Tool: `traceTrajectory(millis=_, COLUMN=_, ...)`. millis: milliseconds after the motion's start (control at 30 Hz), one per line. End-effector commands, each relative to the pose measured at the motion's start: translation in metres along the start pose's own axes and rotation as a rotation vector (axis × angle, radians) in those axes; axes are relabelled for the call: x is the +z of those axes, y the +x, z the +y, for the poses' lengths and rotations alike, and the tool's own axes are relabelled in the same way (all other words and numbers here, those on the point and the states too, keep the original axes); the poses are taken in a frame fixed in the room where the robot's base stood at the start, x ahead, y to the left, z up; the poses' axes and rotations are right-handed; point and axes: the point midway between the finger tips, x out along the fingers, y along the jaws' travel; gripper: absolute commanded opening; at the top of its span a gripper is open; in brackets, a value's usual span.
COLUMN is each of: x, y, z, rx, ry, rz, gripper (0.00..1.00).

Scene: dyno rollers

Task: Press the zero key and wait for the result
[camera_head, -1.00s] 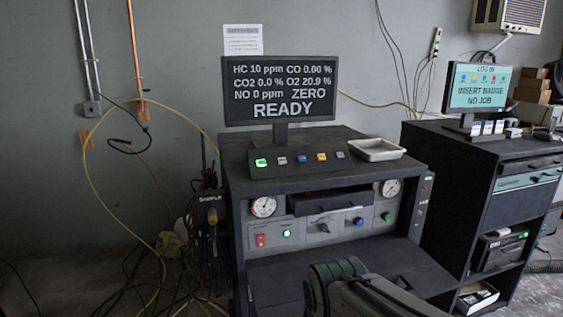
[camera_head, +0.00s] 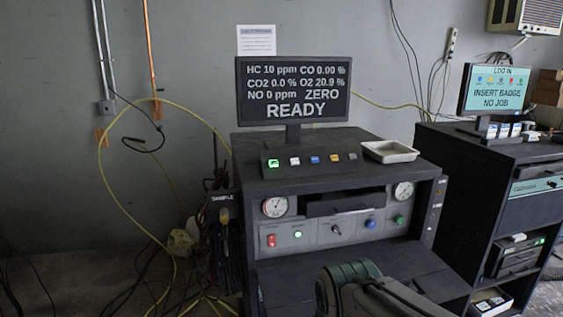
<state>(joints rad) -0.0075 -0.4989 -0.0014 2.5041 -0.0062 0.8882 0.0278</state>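The black analyser cabinet (camera_head: 290,228) stands in the middle of the view. On its top, a sloped key panel (camera_head: 313,172) carries a row of several keys: a lit green key (camera_head: 273,163), a white key (camera_head: 294,161), a blue key (camera_head: 315,160), a yellow key (camera_head: 334,158) and a dark grey key (camera_head: 353,156). I cannot read their labels at this size. The screen (camera_head: 293,91) above reads HC 10 ppm, CO 0.00 %, CO2 0.0 %, O2 20.9 %, NO 0 ppm, ZERO and READY. Part of my arm shows at the bottom. My gripper is outside the view.
A white tray (camera_head: 390,156) sits right of the key panel. A second cabinet with a screen (camera_head: 494,90) reading LOG IN, INSERT BADGE, NO JOB stands at the right. A yellow hose (camera_head: 108,190) and loose cables hang and lie at the left.

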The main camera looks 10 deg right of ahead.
Motion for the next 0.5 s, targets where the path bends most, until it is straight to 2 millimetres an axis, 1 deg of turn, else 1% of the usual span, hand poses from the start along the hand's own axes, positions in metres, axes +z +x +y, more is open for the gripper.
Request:
traceTrajectory(millis=33, x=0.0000, y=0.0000, z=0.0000, rx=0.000, ry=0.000, rz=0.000, gripper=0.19)
traceTrajectory(millis=67, x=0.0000, y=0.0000, z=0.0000, rx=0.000, ry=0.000, rz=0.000, gripper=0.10)
traceTrajectory(millis=100, x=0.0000, y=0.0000, z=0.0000, rx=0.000, ry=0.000, rz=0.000, gripper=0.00)
traceTrajectory(millis=500, x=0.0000, y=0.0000, z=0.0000, rx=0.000, ry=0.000, rz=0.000, gripper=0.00)
